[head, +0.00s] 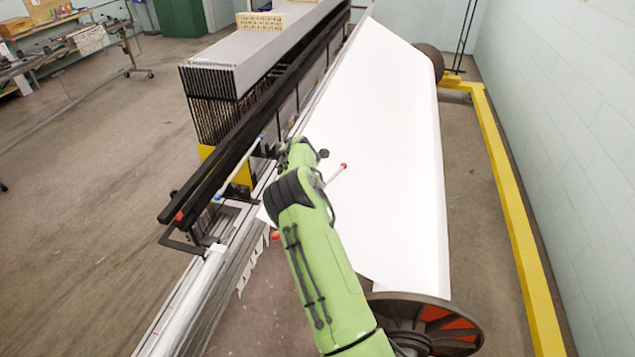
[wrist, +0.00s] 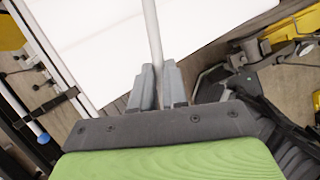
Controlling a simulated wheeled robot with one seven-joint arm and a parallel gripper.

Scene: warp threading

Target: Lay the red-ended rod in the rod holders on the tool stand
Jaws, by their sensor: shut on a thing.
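The red-ended rod (head: 333,176) is thin and pale. One red end shows right of my arm over the white sheet, and a red ball (head: 275,235) left of the arm looks like its other end; the middle is hidden under the arm. In the wrist view my gripper (wrist: 158,68) is shut on the rod (wrist: 152,30), which runs up out of the frame. The fingers are hidden in the head view. A blue-ended rod (head: 239,168) lies left of the arm, by a black bracket (wrist: 55,104). I cannot make out the tool stand's holders clearly.
The white sheet (head: 385,130) spreads right of my arm down to a beam with a dark flange (head: 420,322). Long black bars (head: 235,145) and a grey rack (head: 245,62) stand to the left. A yellow rail (head: 510,190) runs along the right wall.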

